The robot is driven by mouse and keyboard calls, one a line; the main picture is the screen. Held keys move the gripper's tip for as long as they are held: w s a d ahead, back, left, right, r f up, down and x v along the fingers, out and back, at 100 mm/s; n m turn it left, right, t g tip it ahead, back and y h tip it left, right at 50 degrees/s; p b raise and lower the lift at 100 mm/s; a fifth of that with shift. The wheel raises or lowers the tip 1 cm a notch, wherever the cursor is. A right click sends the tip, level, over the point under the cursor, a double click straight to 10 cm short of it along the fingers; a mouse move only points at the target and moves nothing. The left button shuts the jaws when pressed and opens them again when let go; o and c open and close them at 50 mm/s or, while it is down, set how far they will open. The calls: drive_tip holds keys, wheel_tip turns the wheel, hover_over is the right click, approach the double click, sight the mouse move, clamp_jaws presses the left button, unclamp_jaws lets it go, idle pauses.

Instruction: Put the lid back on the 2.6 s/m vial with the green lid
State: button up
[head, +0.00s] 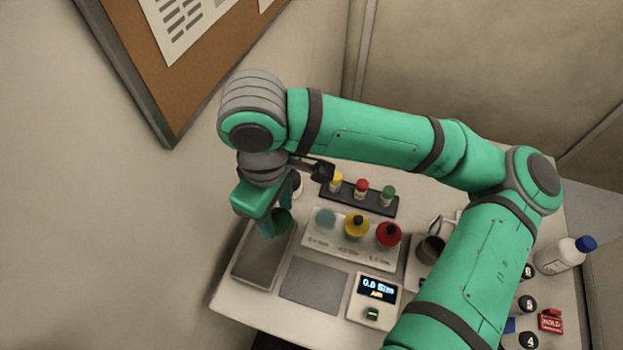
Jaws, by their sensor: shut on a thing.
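An open, lidless vial (325,217) with greenish contents stands in the left place of a pale rack (345,250). The label below it is too small to read surely. Beside it stand a vial with a yellow lid (356,225) and one with a red lid (388,234). My gripper (276,228) is left of the open vial, above a grey tray (247,268). It is shut on a dark green round thing, which looks like the green lid (284,221). My gripper partly hides it.
A dark strip (345,198) behind the rack holds small yellow-, red- and green-topped vials. In front lie a grey pad (315,285) and a meter (375,299).

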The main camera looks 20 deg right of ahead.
drive_tip(key=w+d+f+m, duration=0.1)
drive_tip(key=w+d+m, duration=0.15)
drive_tip(key=d, duration=0.85)
drive_tip(key=shift+m, duration=0.35)
drive_tip(key=shift+s+a+f, duration=0.1)
drive_tip(key=shift+a+f, duration=0.05)
drive_tip(key=shift+f, duration=3)
drive_tip(key=shift+f, duration=0.15)
drive_tip(key=o, duration=1.1)
drive_tip(key=shift+o, duration=0.5)
drive_tip(key=o, duration=0.4)
drive_tip(key=shift+c, duration=0.2)
